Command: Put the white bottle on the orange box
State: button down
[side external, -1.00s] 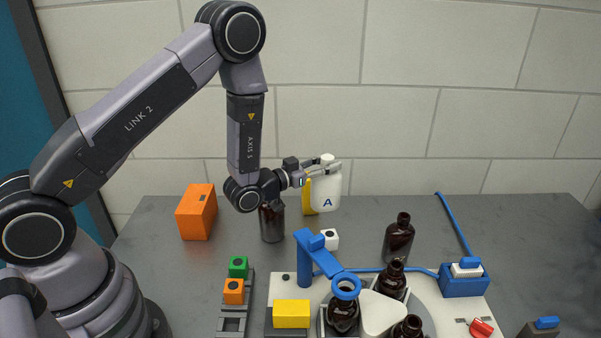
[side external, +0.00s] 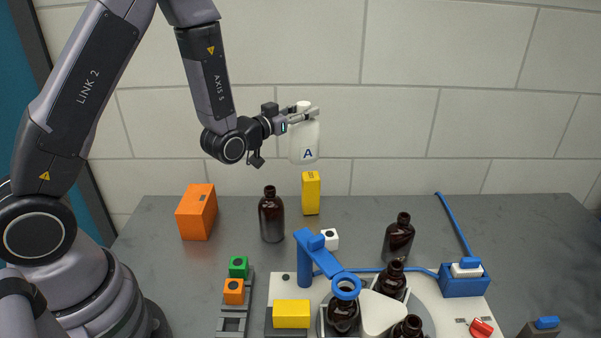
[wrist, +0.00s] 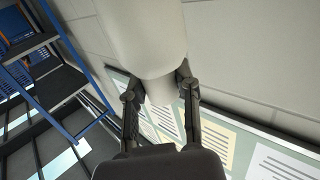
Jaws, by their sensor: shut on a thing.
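The white bottle (side external: 304,143), marked with a blue letter A, is held upright in the air above the back of the table. My gripper (side external: 304,115) is shut on it near its neck and shoulder. In the wrist view, the white bottle (wrist: 148,40) fills the top middle, between the two fingers of my gripper (wrist: 160,90). The orange box (side external: 196,212) stands upright on the table at the back left, below and to the left of the bottle. Its top is clear.
A yellow box (side external: 311,193) stands below the bottle. A brown bottle (side external: 271,215) stands between it and the orange box. Another brown bottle (side external: 398,238) stands to the right. A white station with a blue arm (side external: 325,260) and several brown bottles fills the front middle.

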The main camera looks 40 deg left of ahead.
jog(key=s+a+n+g+y, duration=0.1)
jog(key=a+n+g+y, duration=0.1)
jog(key=a+n+y, duration=0.5)
jog(key=s+a+n+g+y, duration=1.1)
jog(key=s+a+g, duration=0.5)
notch_tip(320, 180, down, 13)
jog(key=shift+w+d+f, duration=0.15)
jog(key=shift+d+f, duration=0.05)
jog(key=c, duration=0.8)
grip_release()
jog(key=shift+f, duration=0.15)
